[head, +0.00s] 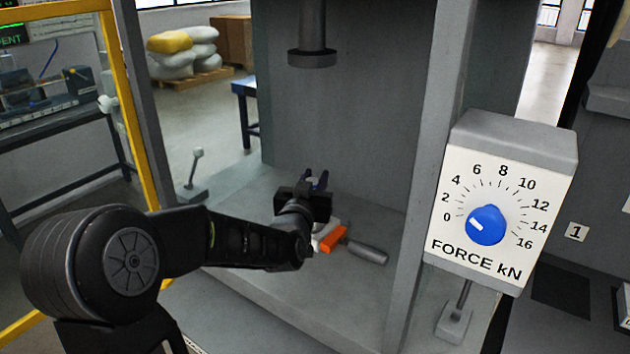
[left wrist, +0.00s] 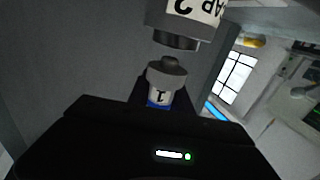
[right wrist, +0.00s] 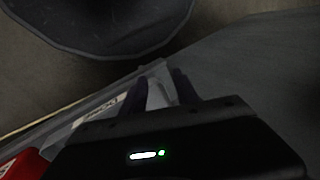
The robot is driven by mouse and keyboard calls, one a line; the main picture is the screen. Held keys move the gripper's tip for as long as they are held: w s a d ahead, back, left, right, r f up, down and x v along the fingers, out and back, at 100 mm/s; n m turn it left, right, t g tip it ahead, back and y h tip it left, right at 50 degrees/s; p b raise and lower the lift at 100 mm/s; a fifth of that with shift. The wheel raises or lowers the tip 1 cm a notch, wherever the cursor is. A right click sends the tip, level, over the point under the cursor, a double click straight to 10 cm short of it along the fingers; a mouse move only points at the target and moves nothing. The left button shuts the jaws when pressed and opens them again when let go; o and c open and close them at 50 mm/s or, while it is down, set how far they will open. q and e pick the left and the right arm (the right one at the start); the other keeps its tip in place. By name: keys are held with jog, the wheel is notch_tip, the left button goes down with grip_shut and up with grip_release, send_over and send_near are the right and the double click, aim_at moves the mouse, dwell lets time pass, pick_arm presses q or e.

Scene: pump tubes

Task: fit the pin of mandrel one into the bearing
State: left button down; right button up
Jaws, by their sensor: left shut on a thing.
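My left gripper (head: 315,182) is over the press bed, shut on a mandrel. In the left wrist view this mandrel (left wrist: 166,80) is a grey cylinder with a white label reading 1 and a blue band. Its small round pin (left wrist: 169,62) points at a dark round end (left wrist: 176,41) of a white-labelled part (left wrist: 187,10) partly cut off by the frame; its text ends in "AP 2". A small gap seems to show between pin and dark end. I cannot tell whether that end is the bearing. My right gripper (right wrist: 165,90) is open and appears empty.
The press ram (head: 312,58) hangs above the bed. An orange block (head: 333,238) and a grey cylinder (head: 367,252) lie on the bed. The force dial box (head: 500,200) stands at the right. A small lever (head: 193,170) stands at the left.

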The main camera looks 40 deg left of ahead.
pick_arm(q)
jog(key=shift+r+b, duration=0.1)
jog(key=shift+b, duration=0.6)
pick_arm(e)
jog(key=shift+f, duration=0.75)
dwell(0.5)
